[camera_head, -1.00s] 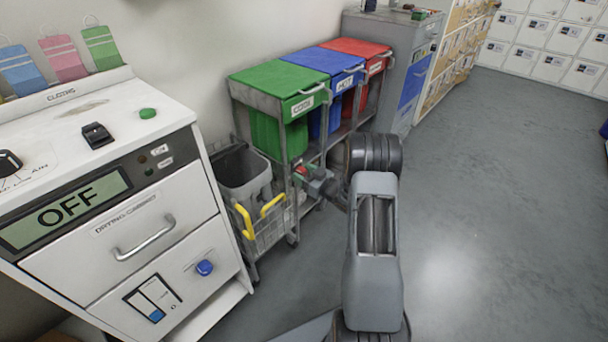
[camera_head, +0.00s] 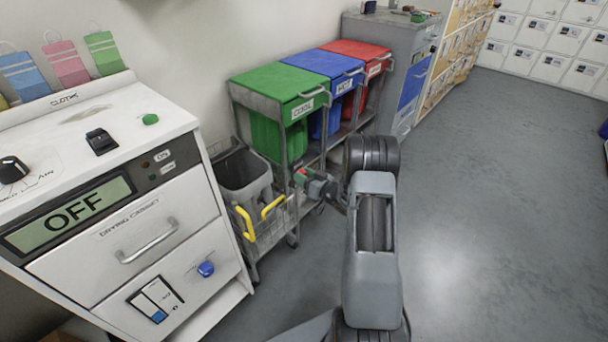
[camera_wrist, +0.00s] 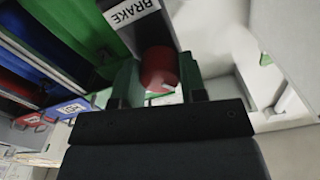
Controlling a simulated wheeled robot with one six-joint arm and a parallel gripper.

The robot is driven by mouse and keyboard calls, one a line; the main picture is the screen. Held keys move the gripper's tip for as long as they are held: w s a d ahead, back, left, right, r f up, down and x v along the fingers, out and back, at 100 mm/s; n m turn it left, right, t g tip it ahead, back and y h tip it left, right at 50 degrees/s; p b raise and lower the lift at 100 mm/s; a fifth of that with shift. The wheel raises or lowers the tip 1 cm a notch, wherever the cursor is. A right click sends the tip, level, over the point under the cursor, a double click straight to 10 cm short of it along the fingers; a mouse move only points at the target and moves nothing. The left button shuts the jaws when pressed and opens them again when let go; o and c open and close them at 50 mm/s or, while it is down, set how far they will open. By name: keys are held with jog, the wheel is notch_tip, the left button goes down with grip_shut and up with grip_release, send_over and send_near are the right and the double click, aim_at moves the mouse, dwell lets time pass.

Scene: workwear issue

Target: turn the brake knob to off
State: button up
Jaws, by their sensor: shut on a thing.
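The red brake knob (camera_wrist: 158,68) sits between the two green-tipped fingers of my gripper (camera_wrist: 157,78) in the wrist view. A white label reading BRAKE (camera_wrist: 130,12) is on a grey post just beyond it. The fingers are shut on the knob, one on each side. A small light mark shows on the knob's lower edge; I cannot tell its setting. In the head view my gripper (camera_head: 302,178) is at the front corner post of the bin cart (camera_head: 285,150), and the knob there is mostly hidden.
Green (camera_head: 280,82), blue (camera_head: 325,64) and red (camera_head: 355,50) lids top the cart. A wire basket with yellow handles (camera_head: 262,214) stands left of my gripper. A white drying cabinet (camera_head: 120,235) reading OFF is further left. Open floor (camera_head: 500,200) lies right.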

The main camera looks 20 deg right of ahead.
jog(key=m+p, duration=0.2)
jog(key=m, duration=0.2)
jog(key=shift+r+m, duration=0.1)
jog(key=shift+m, duration=0.2)
jog(key=m+p, duration=0.2)
jog(key=m, duration=0.1)
jog(key=shift+m, duration=0.4)
jog(key=m+p, duration=0.2)
jog(key=m, duration=0.2)
jog(key=shift+m+p, duration=0.4)
jog(key=shift+m, duration=1)
jog(key=o, duration=0.9)
jog(key=p+v, duration=0.2)
jog(key=v, duration=1.1)
jog(key=shift+s+d, duration=0.1)
jog(key=shift+s, duration=0.3)
